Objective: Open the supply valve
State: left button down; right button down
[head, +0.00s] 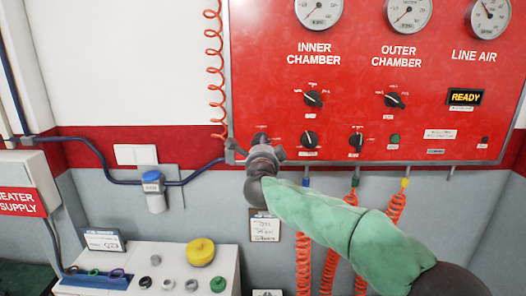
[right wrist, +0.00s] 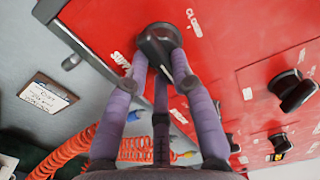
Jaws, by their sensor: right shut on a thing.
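The supply valve is a black knob (right wrist: 157,38) at the lower left corner of the red panel (head: 262,60). In the right wrist view a white word beginning "SUPP" is beside it, and "CLOSED" is printed near it. My right gripper (right wrist: 160,62) is shut on this knob, with purple-grey fingers on both sides of it. In the head view my right gripper (head: 264,152) and its green-sleeved arm cover most of the knob. The knob's exact turn is hard to tell. My left gripper is in neither view.
Other black knobs (head: 312,98) and several gauges (head: 408,12) are on the panel. Orange coiled hoses (head: 303,255) hang below it. A clipboard (right wrist: 47,95) hangs on the wall. A white bench (head: 145,255) with a yellow cap (head: 200,251) stands lower left.

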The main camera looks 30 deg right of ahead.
dwell(0.5)
jog(key=c, duration=1)
grip_release()
jog(key=shift+c, duration=0.2)
jog(key=v, duration=1.2)
